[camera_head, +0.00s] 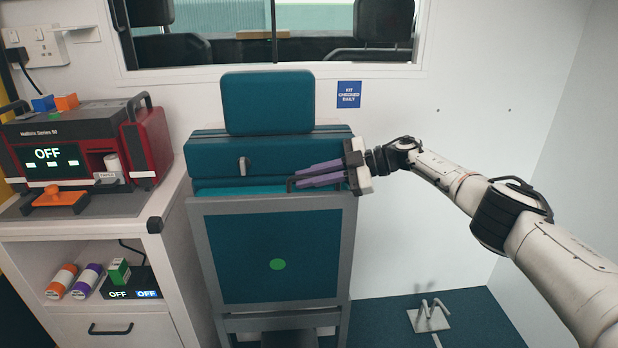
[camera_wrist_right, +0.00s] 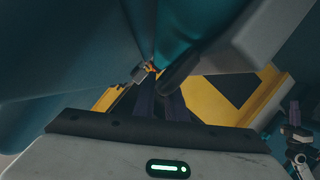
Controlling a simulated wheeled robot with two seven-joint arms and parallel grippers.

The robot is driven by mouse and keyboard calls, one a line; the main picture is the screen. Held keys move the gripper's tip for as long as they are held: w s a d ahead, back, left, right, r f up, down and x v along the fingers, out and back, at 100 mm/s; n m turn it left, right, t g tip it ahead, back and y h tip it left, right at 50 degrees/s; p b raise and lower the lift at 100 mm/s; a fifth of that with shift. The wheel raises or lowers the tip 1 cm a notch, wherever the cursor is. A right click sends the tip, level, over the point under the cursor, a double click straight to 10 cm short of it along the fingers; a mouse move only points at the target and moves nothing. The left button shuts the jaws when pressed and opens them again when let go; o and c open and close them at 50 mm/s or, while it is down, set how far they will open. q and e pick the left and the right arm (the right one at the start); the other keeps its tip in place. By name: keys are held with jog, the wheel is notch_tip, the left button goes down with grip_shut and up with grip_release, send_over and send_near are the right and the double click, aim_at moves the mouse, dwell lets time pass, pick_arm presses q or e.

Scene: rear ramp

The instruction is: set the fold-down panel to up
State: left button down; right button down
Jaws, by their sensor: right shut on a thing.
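The fold-down panel (camera_head: 235,268) is a teal board in a grey frame with a green dot, standing close to upright in front of the teal seat. A dark handle (camera_head: 289,184) shows at its top edge, right of centre. My right gripper (camera_head: 298,175) comes in from the right with its purple fingers at this handle, shut on it. The fingers partly cover the handle. In the right wrist view the fingers (camera_wrist_right: 160,102) are dark and close together, and a dark bar (camera_wrist_right: 181,70) lies by their tips.
A white cabinet (camera_head: 165,262) with a red device (camera_head: 150,140) on top stands close on the left. The seat's headrest (camera_head: 268,103) rises behind the panel. A grey metal bracket (camera_head: 430,317) stands on the floor at the right. The wall area at right is bare.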

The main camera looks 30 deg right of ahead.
jog(key=shift+w+d+f, duration=0.1)
jog(key=shift+w+d, duration=0.05)
jog(key=shift+d, duration=0.1)
jog(key=c, duration=2)
grip_release()
jog(key=shift+w, duration=0.1)
jog(key=shift+o, duration=0.9)
jog(key=shift+w+f, duration=0.15)
jog(key=shift+f, duration=0.05)
pick_arm(q)
jog(key=shift+f, duration=0.2)
pick_arm(e)
jog(key=shift+a, duration=0.1)
pick_arm(q)
jog(key=shift+a+f, duration=0.1)
pick_arm(e)
notch_tip(320, 180, up, 3)
send_over(349, 192)
jog(key=shift+w+a, duration=0.3)
jog(key=shift+a, duration=0.05)
jog(key=shift+s+d+r, duration=0.25)
jog(key=shift+s+d, duration=0.05)
jog(key=shift+d, duration=0.05)
pick_arm(q)
jog(key=shift+w+r, duration=0.25)
